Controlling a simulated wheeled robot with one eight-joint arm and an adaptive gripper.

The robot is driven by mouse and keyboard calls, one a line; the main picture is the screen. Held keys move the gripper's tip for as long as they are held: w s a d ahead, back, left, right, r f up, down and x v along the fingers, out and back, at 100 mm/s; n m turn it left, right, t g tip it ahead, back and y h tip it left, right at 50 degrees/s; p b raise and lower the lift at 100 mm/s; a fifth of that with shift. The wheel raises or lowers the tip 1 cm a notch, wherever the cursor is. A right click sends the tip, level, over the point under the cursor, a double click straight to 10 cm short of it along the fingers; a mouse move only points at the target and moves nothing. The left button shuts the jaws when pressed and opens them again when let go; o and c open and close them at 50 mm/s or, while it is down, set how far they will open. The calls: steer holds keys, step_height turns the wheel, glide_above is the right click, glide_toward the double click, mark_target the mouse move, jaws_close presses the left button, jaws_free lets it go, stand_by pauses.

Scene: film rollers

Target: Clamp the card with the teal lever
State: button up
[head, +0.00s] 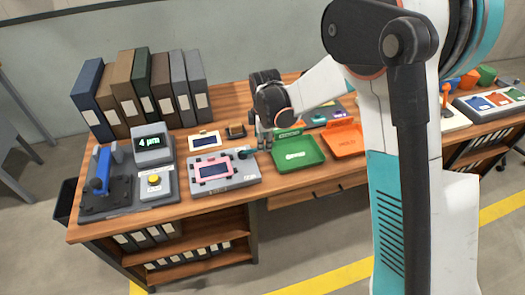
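A grey fixture (238,179) lies on the desk in the head view. A card (213,170) with a dark middle sits on it inside a pink frame (198,178). The small teal lever (246,154) is at the fixture's right back corner. My gripper (264,145) points down just right of the lever, close to the green tray's left edge. It looks apart from the lever, but contact is too small to tell. Its finger gap is not clear.
A green tray (299,158) and an orange tray (349,146) are to the right. A cream-framed card (205,139) lies behind the fixture. A grey device with a yellow button (154,179) and a blue-handled press (103,172) stand left. Binders (145,85) line the back.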

mark_target(252, 151)
steer(key=f, duration=0.2)
steer(key=f+b, duration=0.1)
steer(key=f, duration=0.1)
steer(key=w+f, duration=0.1)
steer(key=f, duration=0.1)
steer(key=shift+b, duration=0.35)
steer(key=shift+w+a, duration=0.1)
jaws_close()
